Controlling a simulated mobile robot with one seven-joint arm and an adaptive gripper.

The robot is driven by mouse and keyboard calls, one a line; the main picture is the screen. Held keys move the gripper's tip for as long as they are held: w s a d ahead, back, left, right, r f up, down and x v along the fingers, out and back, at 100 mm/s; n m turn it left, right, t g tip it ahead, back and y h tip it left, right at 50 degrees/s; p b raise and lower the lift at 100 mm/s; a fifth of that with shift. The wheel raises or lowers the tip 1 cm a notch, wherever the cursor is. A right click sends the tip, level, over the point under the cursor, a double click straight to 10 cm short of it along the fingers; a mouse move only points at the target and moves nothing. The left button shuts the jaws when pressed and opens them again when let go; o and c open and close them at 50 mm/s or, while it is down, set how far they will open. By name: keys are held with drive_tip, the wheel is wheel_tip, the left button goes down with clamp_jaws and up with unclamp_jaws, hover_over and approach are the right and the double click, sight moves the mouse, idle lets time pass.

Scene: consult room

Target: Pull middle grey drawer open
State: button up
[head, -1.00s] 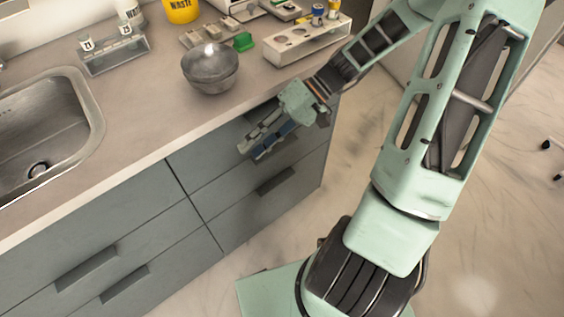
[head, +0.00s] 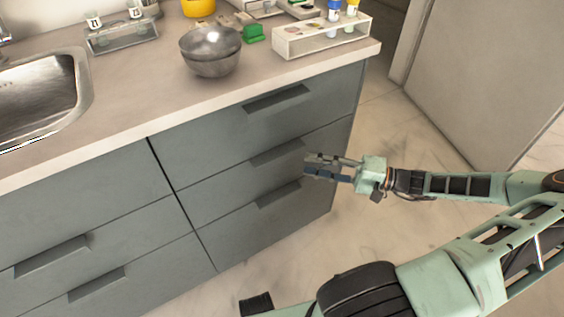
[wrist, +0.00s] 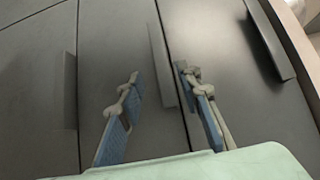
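The middle grey drawer (head: 220,186) is in the right-hand column of the cabinet, and its front looks flush with its neighbours. Its dark handle (head: 278,153) runs along its upper edge. My gripper (head: 306,165) is in front of the right part of this drawer, near the handle's right end. In the wrist view the handle (wrist: 161,66) stands ahead, in line with the gap between the fingertips (wrist: 159,74). The fingers are apart with nothing between them. Whether either finger touches the drawer front cannot be told.
The top drawer handle (head: 277,99) is above and the bottom drawer handle (head: 279,194) below. On the counter (head: 120,112) stand stacked metal bowls (head: 210,52) and a tube rack (head: 322,40). Clear floor (head: 395,125) lies right of the cabinet.

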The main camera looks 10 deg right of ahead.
sight(282, 160)
drive_tip(key=b+x, duration=0.1)
drive_tip(key=x, duration=0.8)
drive_tip(key=shift+a+b, duration=0.2)
drive_tip(key=shift+b, duration=0.1)
clamp_jaws()
